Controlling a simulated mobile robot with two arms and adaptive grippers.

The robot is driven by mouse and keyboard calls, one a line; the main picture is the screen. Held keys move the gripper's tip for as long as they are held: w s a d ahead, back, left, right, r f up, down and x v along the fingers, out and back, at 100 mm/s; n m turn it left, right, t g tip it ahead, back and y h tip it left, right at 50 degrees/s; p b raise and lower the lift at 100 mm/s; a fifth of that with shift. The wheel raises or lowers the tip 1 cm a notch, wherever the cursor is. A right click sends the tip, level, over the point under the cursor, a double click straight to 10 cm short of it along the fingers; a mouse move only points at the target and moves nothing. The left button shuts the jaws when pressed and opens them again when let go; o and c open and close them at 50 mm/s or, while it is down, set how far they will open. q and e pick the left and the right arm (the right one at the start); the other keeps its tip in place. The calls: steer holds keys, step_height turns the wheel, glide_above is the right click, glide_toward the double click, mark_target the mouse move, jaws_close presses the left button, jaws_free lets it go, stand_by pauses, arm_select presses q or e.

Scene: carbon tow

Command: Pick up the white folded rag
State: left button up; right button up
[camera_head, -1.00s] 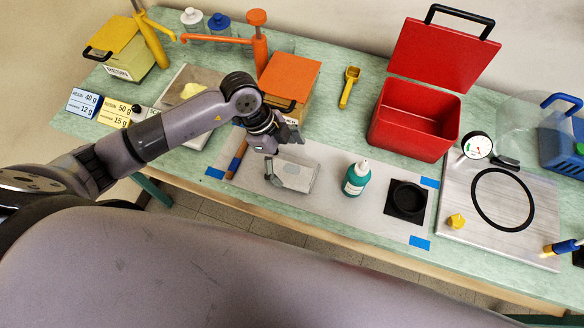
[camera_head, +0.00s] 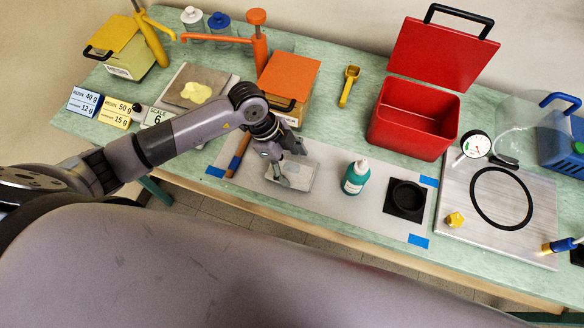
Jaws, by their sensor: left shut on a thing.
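The white folded rag (camera_head: 301,176) lies on the grey mat (camera_head: 331,196) near the front of the bench, left of the teal bottle. My left gripper (camera_head: 283,179) reaches down onto the rag from above, and its fingers are shut on it. The fingers cover part of the rag's left side. Whether the rag is clear of the mat cannot be told. My right gripper is not in view.
A teal bottle (camera_head: 355,177) and a black round dish (camera_head: 406,196) stand to the right. A brown-handled tool (camera_head: 239,152) lies just left. An orange-lidded box (camera_head: 290,80) and an open red box (camera_head: 412,120) stand behind. The mat between rag and bottle is clear.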

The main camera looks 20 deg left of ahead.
arm_select(q)
steer(key=shift+c, duration=1.3)
steer(key=shift+r, duration=0.1)
step_height(320, 180, up, 20)
steer(key=shift+f+b, duration=0.1)
steer(key=shift+b, duration=1.15)
steer(key=n+t+y, duration=0.2)
steer(key=n+y, duration=0.6)
steer(key=n, duration=2.3)
glide_above(283, 161)
steer(key=a, duration=0.3)
steer(key=m+t+h, duration=0.1)
steer(key=m, duration=0.3)
steer(key=a+r+m+t+h, duration=0.1)
steer(key=m, duration=0.3)
steer(key=w+a+m+h+b, duration=0.1)
steer(key=m, duration=0.3)
steer(key=shift+r+m+t+h, duration=0.2)
steer(key=shift+m+t+h, duration=0.1)
steer(key=shift+t, duration=0.1)
